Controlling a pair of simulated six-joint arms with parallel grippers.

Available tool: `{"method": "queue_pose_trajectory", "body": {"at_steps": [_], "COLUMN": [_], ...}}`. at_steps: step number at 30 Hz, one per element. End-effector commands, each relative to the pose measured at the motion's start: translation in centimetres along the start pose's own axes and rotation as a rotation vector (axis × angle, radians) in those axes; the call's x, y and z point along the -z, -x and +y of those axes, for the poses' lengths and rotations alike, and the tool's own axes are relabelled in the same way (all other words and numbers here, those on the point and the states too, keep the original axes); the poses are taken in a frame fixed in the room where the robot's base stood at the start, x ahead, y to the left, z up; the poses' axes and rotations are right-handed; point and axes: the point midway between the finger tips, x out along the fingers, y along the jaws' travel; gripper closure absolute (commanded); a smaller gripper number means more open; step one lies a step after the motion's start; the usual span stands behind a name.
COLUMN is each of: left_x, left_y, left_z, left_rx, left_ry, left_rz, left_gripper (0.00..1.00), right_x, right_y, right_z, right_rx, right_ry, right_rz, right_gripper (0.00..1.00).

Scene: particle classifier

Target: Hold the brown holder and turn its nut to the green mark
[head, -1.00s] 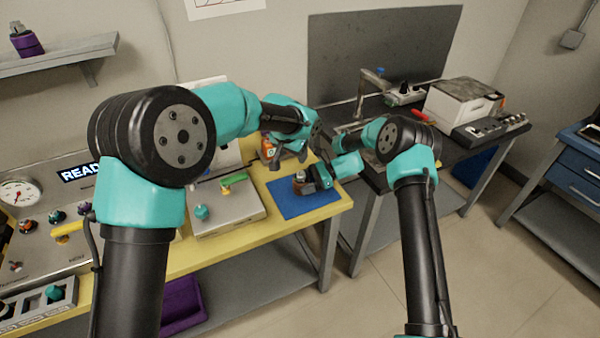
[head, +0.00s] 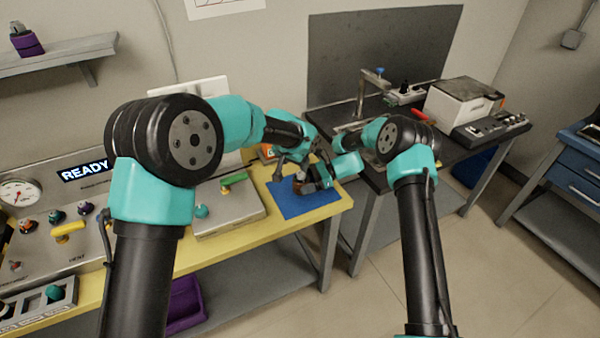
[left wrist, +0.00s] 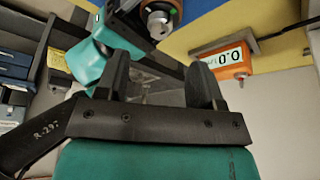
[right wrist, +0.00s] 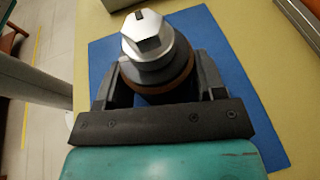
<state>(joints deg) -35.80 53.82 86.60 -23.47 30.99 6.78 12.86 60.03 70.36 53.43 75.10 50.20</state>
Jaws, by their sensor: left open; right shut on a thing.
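The brown holder (right wrist: 158,88) stands on the blue mat, with a silver hex nut (right wrist: 147,34) on top; a dark notch shows on the nut. My right gripper (right wrist: 157,78) is shut around the holder's body. In the head view the holder (head: 300,186) is small and partly hidden by my grippers. My left gripper (head: 290,168) is above and beside it there. In the left wrist view my left gripper (left wrist: 161,82) is open and empty, and the nut (left wrist: 158,22) lies beyond its fingertips, apart from them.
The blue mat (head: 312,207) lies on the yellow table. An orange display box (left wrist: 230,65) reading 0.0 stands close to my left gripper. A grey box (head: 228,215) with a green-yellow handle is left of the mat. A dark bench with equipment stands at the right.

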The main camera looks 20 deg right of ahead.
Motion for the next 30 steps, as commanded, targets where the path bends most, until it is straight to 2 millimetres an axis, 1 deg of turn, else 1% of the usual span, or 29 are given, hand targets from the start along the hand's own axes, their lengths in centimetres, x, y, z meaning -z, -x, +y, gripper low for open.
{"method": "queue_pose_trajectory", "body": {"at_steps": [1, 6, 9, 12, 17, 25, 26, 30], "left_x": [-0.1, -0.1, -0.1, 0.0, 0.0, 0.0, 0.0, 0.0], "left_y": [-1.1, -3.9, -5.5, -6.6, -7.5, -7.6, -7.6, -7.6], "left_z": [0.0, 0.0, 0.1, 0.0, 0.1, 0.0, 0.0, 0.0], "left_rx": [-0.001, -0.001, -0.001, 0.0, -0.001, -0.001, -0.001, 0.0], "left_ry": [0.0, 0.001, 0.0, 0.001, 0.001, 0.001, 0.001, 0.001], "left_rz": [-0.003, -0.002, -0.002, -0.001, 0.0, 0.0, 0.0, 0.0], "left_gripper": [0.38, 0.38, 0.38, 0.38, 0.38, 0.38, 0.39, 0.53], "right_x": [0.0, 0.0, 0.0, 0.0, 0.0, 0.0, 0.0, 0.0], "right_y": [0.0, 0.0, 0.0, 0.0, 0.0, 0.0, 0.0, 0.0], "right_z": [0.0, 0.0, 0.0, 0.0, 0.0, 0.0, 0.0, 0.0], "right_rx": [0.0, 0.0, 0.0, 0.0, 0.0, 0.0, 0.0, 0.0], "right_ry": [-0.001, -0.001, -0.001, -0.001, -0.001, -0.001, -0.001, -0.001], "right_rz": [0.0, 0.0, 0.0, 0.0, 0.0, 0.0, 0.0, 0.0], "right_gripper": [0.84, 0.84, 0.84, 0.84, 0.84, 0.84, 0.84, 0.84]}}
